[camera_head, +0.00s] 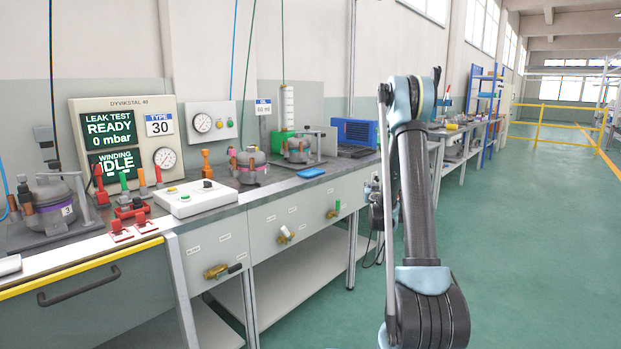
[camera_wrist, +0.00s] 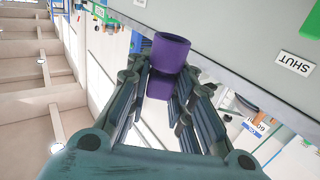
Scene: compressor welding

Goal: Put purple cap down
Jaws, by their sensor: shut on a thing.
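The purple cap (camera_wrist: 172,52) is in the wrist view, a small hollow cup shape with its open end facing away from my gripper. My gripper (camera_wrist: 163,82) is shut on it, with the finger pads on both sides of its lower part. The cap is close in front of a grey panel (camera_wrist: 235,45), and I cannot tell if they touch. In the head view my arm hides most of the gripper, and the held cap is not visible there.
The grey panel bears a "SHUT" label (camera_wrist: 295,63). On the bench stand a white box (camera_head: 195,198), compressors (camera_head: 251,167) and a tester panel (camera_head: 125,135). The green floor at right is clear.

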